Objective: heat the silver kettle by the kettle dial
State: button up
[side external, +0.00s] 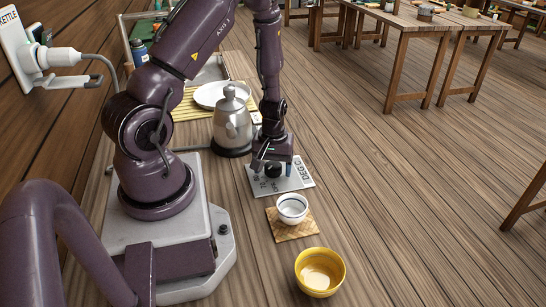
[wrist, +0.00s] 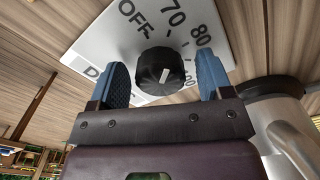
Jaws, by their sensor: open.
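The silver kettle (side external: 233,122) stands upright on a dark round base behind the dial, and its body shows at the right edge of the wrist view (wrist: 292,130). The kettle dial is a black knob (wrist: 160,70) on a white plate (side external: 296,181) marked OFF, 70, 80 and DEG C. A short white mark shows on the knob; which setting it points to is unclear. My gripper (wrist: 163,74) is open above the plate, with one blue fingertip on each side of the knob and visible gaps between. In the side view my gripper (side external: 275,168) partly hides the knob.
A white cup (side external: 292,208) stands on a woven coaster (side external: 283,231) in front of the dial plate, with a yellow bowl (side external: 320,272) nearer. A white plate (side external: 209,94) lies behind the kettle. A wall socket (side external: 22,50) labelled KETTLE holds a plug.

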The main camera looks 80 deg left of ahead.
aim_at(273, 165)
notch_tip(273, 165, up, 13)
dwell(0.4)
jog(key=shift+f, duration=0.1)
jog(key=s+d+r+m+t, duration=0.2)
jog(key=d+r+m, duration=0.4)
jog(key=d+r, duration=0.2)
jog(key=s+d+r+m+t, duration=0.3)
jog(key=d+r+m, duration=0.4)
jog(key=r, duration=0.6)
jog(key=shift+s+d+t, duration=0.15)
jog(key=shift+d+t, duration=0.15)
jog(key=shift+d, duration=0.9)
dwell(3.0)
